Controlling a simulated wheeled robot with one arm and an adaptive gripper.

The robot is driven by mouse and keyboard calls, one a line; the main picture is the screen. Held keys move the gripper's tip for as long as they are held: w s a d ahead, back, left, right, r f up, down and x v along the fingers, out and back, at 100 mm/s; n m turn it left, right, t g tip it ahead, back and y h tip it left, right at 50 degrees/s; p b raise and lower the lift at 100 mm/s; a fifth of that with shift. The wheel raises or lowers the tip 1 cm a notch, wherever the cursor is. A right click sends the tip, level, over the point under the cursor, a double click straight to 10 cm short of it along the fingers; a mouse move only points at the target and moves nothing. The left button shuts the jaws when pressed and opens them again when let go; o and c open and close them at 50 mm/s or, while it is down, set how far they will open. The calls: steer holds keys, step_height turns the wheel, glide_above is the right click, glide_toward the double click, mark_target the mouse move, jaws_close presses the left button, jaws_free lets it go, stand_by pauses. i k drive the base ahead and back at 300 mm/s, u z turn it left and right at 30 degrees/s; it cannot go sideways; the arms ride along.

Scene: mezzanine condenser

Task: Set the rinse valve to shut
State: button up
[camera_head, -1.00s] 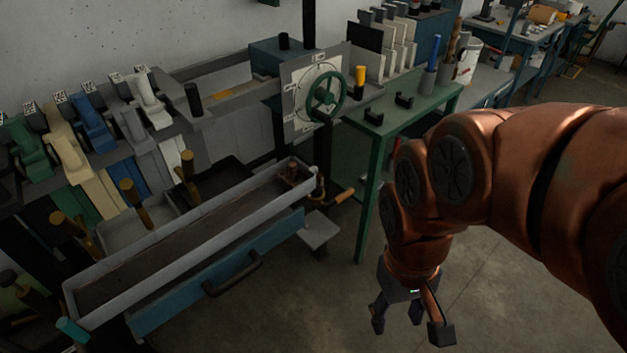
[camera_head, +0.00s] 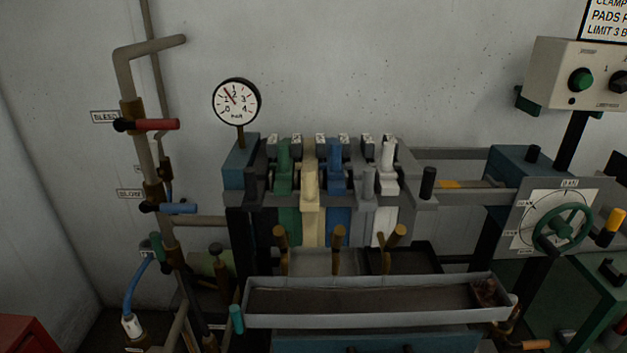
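No label in view reads clearly as rinse, so I cannot tell which valve is the rinse valve. A red lever (camera_head: 155,125) beside a label like "BLEED" (camera_head: 105,117) points right, across the vertical brass-and-grey pipe (camera_head: 128,85). Below it a blue lever (camera_head: 177,208) also points right, beside a label too small to read surely (camera_head: 130,194). Lower still, a teal handle (camera_head: 157,247) stands nearly upright above a blue hose (camera_head: 132,288). Another teal handle (camera_head: 236,319) is at the trough's left end. My gripper is out of view.
A pressure gauge (camera_head: 237,102) stands above a row of coloured clamps (camera_head: 337,168). The long grey trough (camera_head: 375,320) juts out in front. A green handwheel (camera_head: 562,228) on a dial plate and a switch box (camera_head: 575,75) are at right. A red object (camera_head: 25,337) fills the lower left corner.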

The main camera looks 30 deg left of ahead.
mark_target(154, 145)
steer(key=u, duration=0.45)
steer(key=k, duration=0.55)
steer(key=u, duration=1.4)
steer(key=i, duration=1.1)
steer(key=u, duration=0.95)
steer(key=i, duration=1.6)
steer(key=z, duration=0.45)
